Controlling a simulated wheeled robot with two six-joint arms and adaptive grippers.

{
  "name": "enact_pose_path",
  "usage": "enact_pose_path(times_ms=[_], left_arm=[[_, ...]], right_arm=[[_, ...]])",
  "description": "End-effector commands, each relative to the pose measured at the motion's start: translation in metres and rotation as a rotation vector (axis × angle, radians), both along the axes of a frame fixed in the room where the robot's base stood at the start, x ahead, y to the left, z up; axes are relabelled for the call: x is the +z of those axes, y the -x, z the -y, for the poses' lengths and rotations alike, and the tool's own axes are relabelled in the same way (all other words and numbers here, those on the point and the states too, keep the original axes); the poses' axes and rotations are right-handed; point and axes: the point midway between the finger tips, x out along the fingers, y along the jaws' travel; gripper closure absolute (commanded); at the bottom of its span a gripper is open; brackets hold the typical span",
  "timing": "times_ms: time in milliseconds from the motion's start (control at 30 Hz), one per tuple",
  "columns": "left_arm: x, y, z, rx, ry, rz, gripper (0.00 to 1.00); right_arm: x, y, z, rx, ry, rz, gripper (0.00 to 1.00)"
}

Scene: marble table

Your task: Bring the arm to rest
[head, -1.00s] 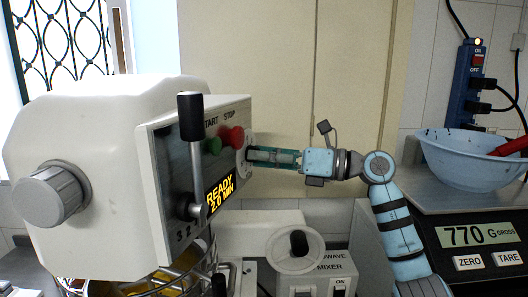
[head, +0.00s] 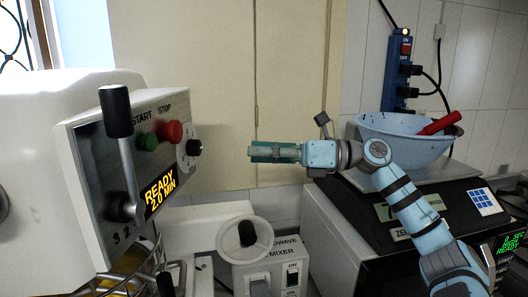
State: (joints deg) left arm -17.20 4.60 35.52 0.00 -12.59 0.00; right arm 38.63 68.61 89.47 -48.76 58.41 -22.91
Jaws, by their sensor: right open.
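My right arm comes in from the lower right in the head view. Its gripper (head: 262,152) points left, level, with green fingers, and is open and empty. It hangs in the air in front of the beige cupboard doors, clear of the mixer's control panel. My left gripper is not in view.
A black-handled lever (head: 117,112) sticks up from the mixer's panel. A smaller microwave mixer box (head: 270,258) stands in front. At the right, a blue bowl (head: 400,140) with a red-handled tool (head: 440,123) rests on a scale (head: 465,196), close behind my right arm. A blue power strip (head: 398,65) hangs on the tiled wall.

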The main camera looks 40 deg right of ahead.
Motion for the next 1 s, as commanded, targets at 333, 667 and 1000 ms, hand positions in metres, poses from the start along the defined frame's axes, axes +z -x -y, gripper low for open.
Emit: enact_pose_path(times_ms=[333,667,1000], left_arm=[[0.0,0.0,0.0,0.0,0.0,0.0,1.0],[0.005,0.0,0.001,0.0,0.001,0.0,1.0],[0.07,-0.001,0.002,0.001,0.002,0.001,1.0]], right_arm=[[0.001,0.006,0.006,0.0,-0.002,0.002,0.51],[0.006,0.005,0.006,0.0,-0.002,0.001,0.51],[0.071,0.006,0.006,0.0,-0.002,0.001,0.51]])
